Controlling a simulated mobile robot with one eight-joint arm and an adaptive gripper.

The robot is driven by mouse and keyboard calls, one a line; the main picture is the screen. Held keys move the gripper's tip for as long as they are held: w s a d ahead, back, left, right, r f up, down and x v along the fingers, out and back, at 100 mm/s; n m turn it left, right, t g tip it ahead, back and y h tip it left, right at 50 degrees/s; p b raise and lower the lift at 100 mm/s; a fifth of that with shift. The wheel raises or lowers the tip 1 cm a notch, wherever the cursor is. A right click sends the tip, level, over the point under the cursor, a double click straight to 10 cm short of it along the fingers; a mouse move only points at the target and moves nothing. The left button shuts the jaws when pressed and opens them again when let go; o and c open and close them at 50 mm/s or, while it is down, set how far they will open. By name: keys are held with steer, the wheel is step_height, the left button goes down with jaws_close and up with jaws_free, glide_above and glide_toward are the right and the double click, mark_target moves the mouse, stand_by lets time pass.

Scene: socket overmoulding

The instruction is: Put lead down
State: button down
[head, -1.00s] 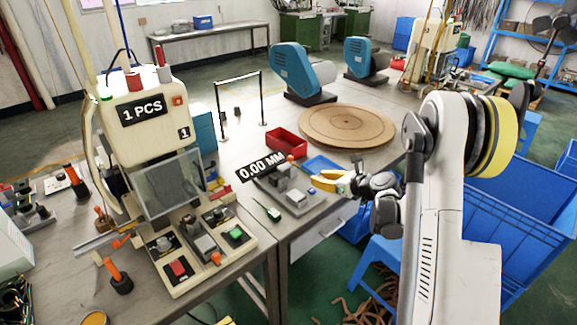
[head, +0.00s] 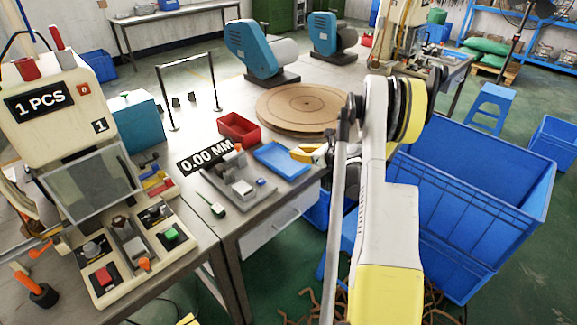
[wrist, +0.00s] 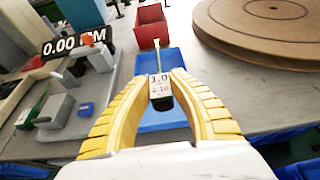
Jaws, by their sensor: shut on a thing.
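My gripper (wrist: 163,84) has yellow ribbed fingers closed on the lead (wrist: 161,101). The lead is a slim dark piece with a white printed label and a thin pale end pointing away from me. In the wrist view it shows in front of the blue tray (wrist: 147,118); its height above the tray is hard to tell. In the head view my gripper (head: 305,153) is at the right end of the blue tray (head: 275,163), and the lead is too small to make out there.
A red bin (head: 239,128) stands behind the tray, with a round brown board (head: 300,108) to the right. A grey gauge fixture (head: 238,187) with a "0.00 MM" sign sits left. A green-bodied piece (head: 216,210) lies near the table's front edge. Large blue crates (head: 470,215) stand right.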

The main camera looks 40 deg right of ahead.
mark_target(291, 167)
steer(key=x, duration=0.3)
steer(key=shift+w+a+f+b, duration=0.2)
steer(key=shift+a+f+b, duration=0.1)
steer(key=shift+f+b, duration=1.15)
steer(key=shift+f, duration=0.9)
steer(key=shift+f, duration=0.15)
steer(key=c, duration=1.3)
jaws_free()
